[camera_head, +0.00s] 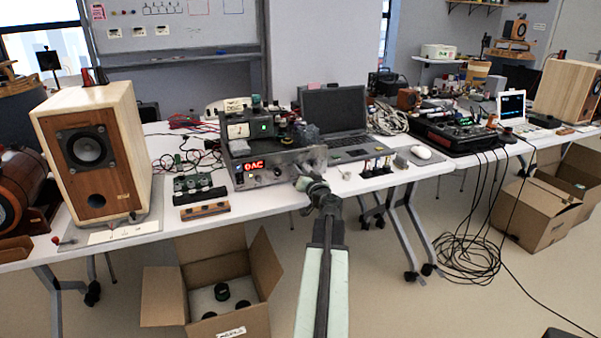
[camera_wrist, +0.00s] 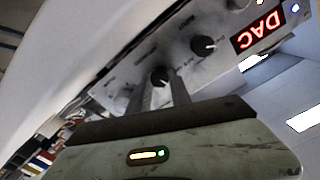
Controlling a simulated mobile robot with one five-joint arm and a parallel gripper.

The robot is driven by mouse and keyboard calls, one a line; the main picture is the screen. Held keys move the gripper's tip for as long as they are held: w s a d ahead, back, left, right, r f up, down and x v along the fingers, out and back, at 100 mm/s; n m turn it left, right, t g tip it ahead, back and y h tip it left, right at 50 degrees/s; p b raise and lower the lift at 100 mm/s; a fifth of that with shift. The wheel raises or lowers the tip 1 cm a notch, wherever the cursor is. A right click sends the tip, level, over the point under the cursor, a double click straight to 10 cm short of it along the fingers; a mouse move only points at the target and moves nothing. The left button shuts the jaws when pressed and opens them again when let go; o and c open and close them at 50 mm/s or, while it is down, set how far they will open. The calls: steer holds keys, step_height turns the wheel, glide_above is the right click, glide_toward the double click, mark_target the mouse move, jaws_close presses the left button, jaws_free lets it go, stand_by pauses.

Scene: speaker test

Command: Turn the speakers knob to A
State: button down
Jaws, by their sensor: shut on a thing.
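The amplifier (camera_head: 262,176) is a silver unit with a red "DAC" display, standing near the table's front edge. In the wrist view its front panel (camera_wrist: 182,46) appears turned over, with the display at the upper right. My gripper (camera_wrist: 160,84) has its two fingers on either side of a black knob (camera_wrist: 159,76) and is shut on it. In the head view my gripper (camera_head: 308,178) is at the right part of the amplifier front and hides some of it. The labels beside the gripped knob are too blurred to read, so its setting cannot be told.
A second black knob (camera_wrist: 203,45) sits between the gripped knob and the display. A wooden speaker (camera_head: 100,150) stands at the left. A laptop (camera_head: 336,122) is behind the amplifier, and an open cardboard box (camera_head: 252,320) is on the floor below.

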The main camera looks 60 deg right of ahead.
steer(key=c, duration=1.2)
jaws_free()
steer(key=v, duration=0.8)
steer(key=shift+w, duration=0.1)
